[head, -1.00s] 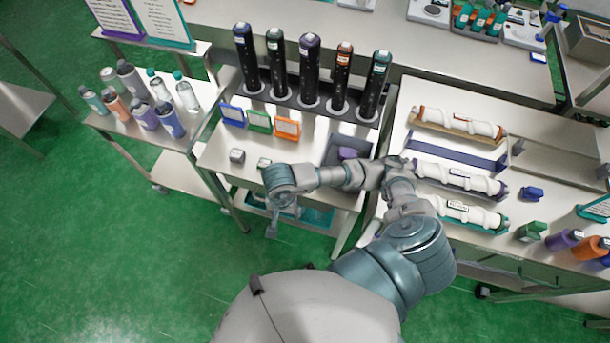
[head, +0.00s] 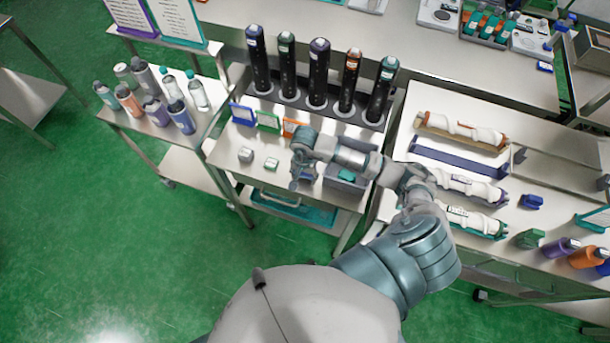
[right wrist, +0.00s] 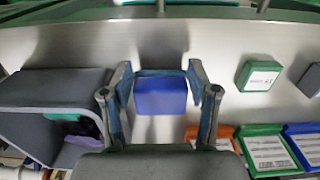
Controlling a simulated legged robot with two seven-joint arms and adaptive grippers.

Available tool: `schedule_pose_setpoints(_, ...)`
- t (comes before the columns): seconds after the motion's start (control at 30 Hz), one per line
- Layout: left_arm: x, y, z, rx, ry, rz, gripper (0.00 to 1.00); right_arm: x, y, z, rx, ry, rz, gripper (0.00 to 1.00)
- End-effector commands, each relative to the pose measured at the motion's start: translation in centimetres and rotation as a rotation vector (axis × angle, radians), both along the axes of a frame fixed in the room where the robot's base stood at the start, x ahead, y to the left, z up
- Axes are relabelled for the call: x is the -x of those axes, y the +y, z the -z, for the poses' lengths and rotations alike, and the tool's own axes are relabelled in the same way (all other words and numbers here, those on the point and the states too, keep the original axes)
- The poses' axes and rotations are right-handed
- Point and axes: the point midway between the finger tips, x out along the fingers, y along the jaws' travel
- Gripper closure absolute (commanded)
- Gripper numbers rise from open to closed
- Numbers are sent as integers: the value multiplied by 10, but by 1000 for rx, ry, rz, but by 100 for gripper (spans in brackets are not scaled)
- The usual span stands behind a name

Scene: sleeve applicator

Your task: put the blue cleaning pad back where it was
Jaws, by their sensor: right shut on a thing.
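The blue cleaning pad (right wrist: 160,97) is a small blue block between the fingers of my right gripper (right wrist: 160,78) in the right wrist view. The gripper is shut on it. In the head view my right gripper (head: 304,180) is over the top of the small steel cart, near its front edge, and the pad cannot be made out there. I cannot tell whether the pad touches the cart top. A green pad (right wrist: 258,76) and a grey pad (right wrist: 312,80) stand in a row beside it; they also show in the head view, green (head: 271,164) and grey (head: 246,155). My left gripper is not in view.
A grey bin (right wrist: 45,85) with purple and teal items inside stands close beside the gripper. Blue (head: 241,113), green (head: 268,121) and orange (head: 290,128) framed cards stand behind the pads. Several dark tubes (head: 318,75) stand in a rack at the back.

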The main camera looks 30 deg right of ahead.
Motion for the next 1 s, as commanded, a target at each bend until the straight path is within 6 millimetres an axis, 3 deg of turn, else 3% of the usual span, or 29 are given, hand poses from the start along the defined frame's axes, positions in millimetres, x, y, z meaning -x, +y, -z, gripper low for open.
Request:
schedule_pose_setpoints(0.13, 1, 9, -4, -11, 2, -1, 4, 0, -3, 14, -3, -1, 1, 73)
schedule_pose_setpoints(0.4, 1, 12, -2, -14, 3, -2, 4, 0, -5, 17, -3, -1, 1, 73)
schedule_pose_setpoints(0.43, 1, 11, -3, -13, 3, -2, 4, 0, -4, 16, -3, -1, 1, 33)
schedule_pose_setpoints(0.47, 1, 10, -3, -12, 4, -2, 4, 0, -4, 16, -3, -1, 1, 30)
schedule_pose_setpoints(0.7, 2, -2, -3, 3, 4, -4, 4, 0, -2, 15, -1, -1, 1, 30)
schedule_pose_setpoints(1.0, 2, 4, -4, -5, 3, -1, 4, -1, -3, 13, -2, -2, 1, 30)
